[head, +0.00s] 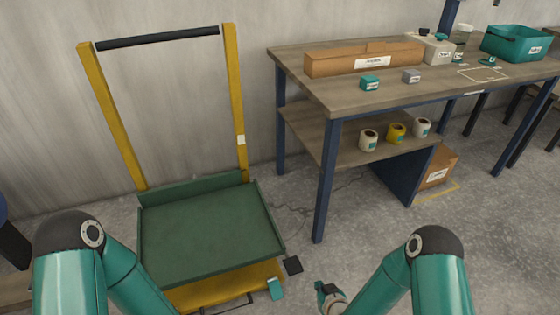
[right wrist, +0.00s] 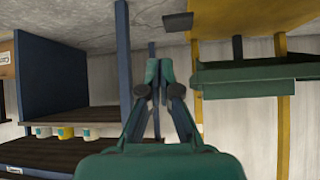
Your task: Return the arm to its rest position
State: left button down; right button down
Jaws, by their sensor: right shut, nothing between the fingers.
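My right arm (head: 395,285) comes in at the bottom right of the head view, its elbow bent. Its gripper (head: 328,292) is low in the picture, over the floor between the cart and the workbench. In the right wrist view, which is upside down, the gripper (right wrist: 159,78) has its fingers together with nothing between them.
A yellow cart with a green tray (head: 205,235) stands left of the gripper. A workbench (head: 350,92) stands to the right, with several tape rolls, including a yellow one (head: 396,132), on its lower shelf. A dark square plate (head: 292,265) is near the cart's corner.

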jog(key=s+r+m+g+y, duration=0.15)
jog(key=s+g, duration=0.25)
jog(key=s, duration=0.6)
jog(key=s+r+m+g, duration=0.15)
jog(key=s+g, duration=0.35)
jog(key=s, duration=0.5)
notch_tip(320, 180, up, 30)
jog(key=m+p, duration=0.1)
jog(key=p, duration=2.9)
jog(key=shift+s, duration=0.3)
